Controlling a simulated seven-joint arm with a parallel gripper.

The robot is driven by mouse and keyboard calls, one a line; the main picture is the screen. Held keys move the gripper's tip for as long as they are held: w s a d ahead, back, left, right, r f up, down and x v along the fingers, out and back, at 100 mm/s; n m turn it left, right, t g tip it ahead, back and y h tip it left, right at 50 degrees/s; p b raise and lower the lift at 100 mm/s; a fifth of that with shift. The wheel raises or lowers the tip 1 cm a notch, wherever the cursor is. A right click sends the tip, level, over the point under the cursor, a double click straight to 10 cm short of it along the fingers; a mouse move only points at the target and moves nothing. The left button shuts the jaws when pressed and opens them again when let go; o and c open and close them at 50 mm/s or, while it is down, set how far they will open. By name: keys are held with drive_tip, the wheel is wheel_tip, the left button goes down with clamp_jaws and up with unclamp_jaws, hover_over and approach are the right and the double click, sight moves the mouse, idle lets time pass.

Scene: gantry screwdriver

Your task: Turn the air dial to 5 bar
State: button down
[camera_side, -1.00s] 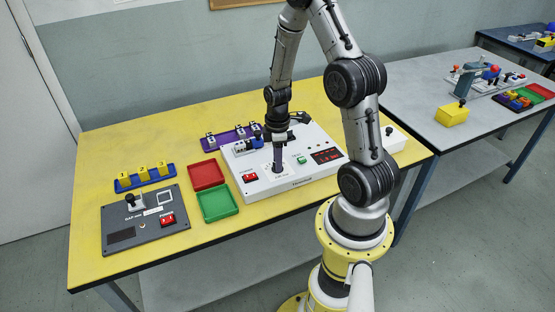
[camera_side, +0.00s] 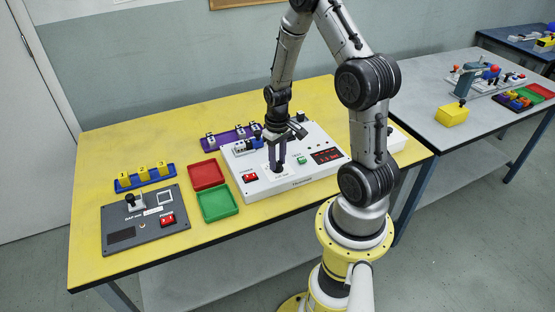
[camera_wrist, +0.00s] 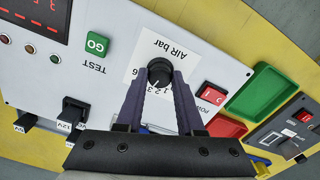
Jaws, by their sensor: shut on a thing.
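The air dial (camera_wrist: 159,72) is a black round knob on a white label marked "AIR bar" in the wrist view. The digits 1, 2, 3 and a 6 show beside it; other digits and the pointer setting cannot be made out. My gripper (camera_wrist: 160,78) is shut on the dial, with one dark purple finger on each side of it. In the side view my gripper (camera_side: 277,168) points down onto the white console (camera_side: 262,188), and the dial is mostly hidden between the fingers.
The console carries a green GO button (camera_wrist: 97,44), a red switch (camera_wrist: 213,95) and a red digital display (camera_side: 326,156), too small to read surely. Red (camera_side: 206,185) and green (camera_side: 236,205) trays and a grey control box (camera_side: 115,218) lie to the left in the side view.

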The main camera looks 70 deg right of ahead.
drive_tip(key=m, duration=0.5)
drive_tip(key=shift+r, duration=0.1)
idle(0.4)
drive_tip(key=c, duration=0.5)
unclamp_jaws()
wheel_tip(320, 180, up, 14)
drive_tip(key=shift+f, duration=0.1)
idle(0.6)
